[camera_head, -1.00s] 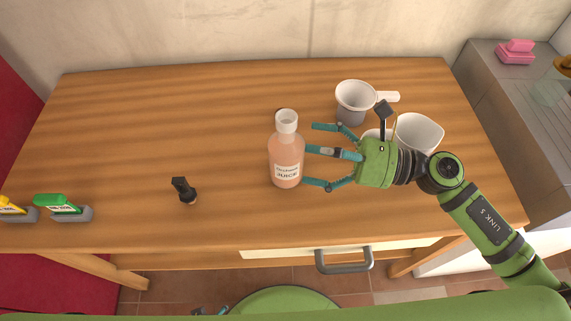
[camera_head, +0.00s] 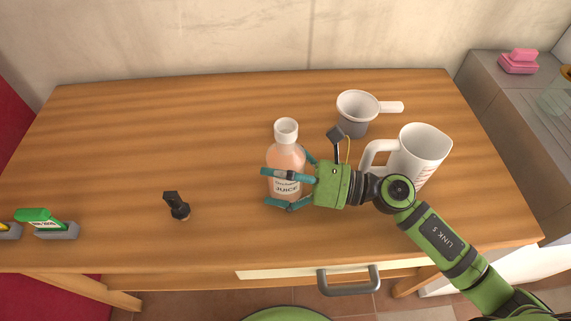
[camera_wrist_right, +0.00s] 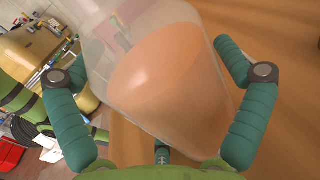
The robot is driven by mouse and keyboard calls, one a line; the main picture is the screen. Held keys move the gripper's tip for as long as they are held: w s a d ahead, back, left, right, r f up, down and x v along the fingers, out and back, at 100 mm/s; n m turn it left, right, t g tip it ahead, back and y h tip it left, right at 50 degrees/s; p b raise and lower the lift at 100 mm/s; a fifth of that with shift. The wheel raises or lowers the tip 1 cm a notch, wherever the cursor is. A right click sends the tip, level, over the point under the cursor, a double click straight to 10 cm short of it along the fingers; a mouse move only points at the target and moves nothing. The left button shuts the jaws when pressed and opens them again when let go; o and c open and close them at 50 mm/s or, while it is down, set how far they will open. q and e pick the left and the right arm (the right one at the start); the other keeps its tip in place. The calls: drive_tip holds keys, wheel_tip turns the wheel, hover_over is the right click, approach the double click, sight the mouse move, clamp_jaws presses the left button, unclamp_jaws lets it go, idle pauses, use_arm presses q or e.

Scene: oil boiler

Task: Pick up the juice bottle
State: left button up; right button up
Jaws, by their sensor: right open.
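The juice bottle (camera_head: 287,158) stands upright on the wooden table, with a white cap, orange-pink juice and a label reading "JUICE". My right gripper (camera_head: 287,187) is at the bottle's lower half, coming from the right, with its teal fingers around it. In the right wrist view the bottle (camera_wrist_right: 165,80) fills the middle, between the spread fingers of the right gripper (camera_wrist_right: 160,90). The fingers are open, and the side ones show gaps to the bottle there. My left gripper is not in view.
A white measuring jug (camera_head: 420,150) stands close behind my right wrist. A white handled cup (camera_head: 357,112) is farther back. A small black stopper-like object (camera_head: 176,206) lies left of the bottle. A green-and-grey item (camera_head: 46,223) is at the left edge. The table's back left is clear.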

drive_tip(key=c, duration=1.2)
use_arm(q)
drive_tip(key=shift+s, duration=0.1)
use_arm(e)
drive_tip(key=shift+r, duration=0.45)
drive_tip(key=r, duration=0.3)
drive_tip(key=shift+d+r, duration=0.2)
drive_tip(key=shift+r, duration=0.1)
drive_tip(key=b, duration=0.2)
approach(276, 160)
wheel_tip(276, 160, up, 5)
drive_tip(key=s, duration=0.2)
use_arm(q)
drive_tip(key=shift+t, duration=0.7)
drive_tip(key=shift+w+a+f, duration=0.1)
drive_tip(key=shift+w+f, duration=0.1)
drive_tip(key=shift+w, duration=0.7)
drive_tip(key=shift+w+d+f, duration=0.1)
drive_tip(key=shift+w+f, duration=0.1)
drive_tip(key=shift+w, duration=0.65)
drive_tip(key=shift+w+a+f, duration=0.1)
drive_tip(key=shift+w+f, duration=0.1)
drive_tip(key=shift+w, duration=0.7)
use_arm(e)
drive_tip(key=shift+d+r, duration=0.1)
drive_tip(key=shift+r, duration=0.05)
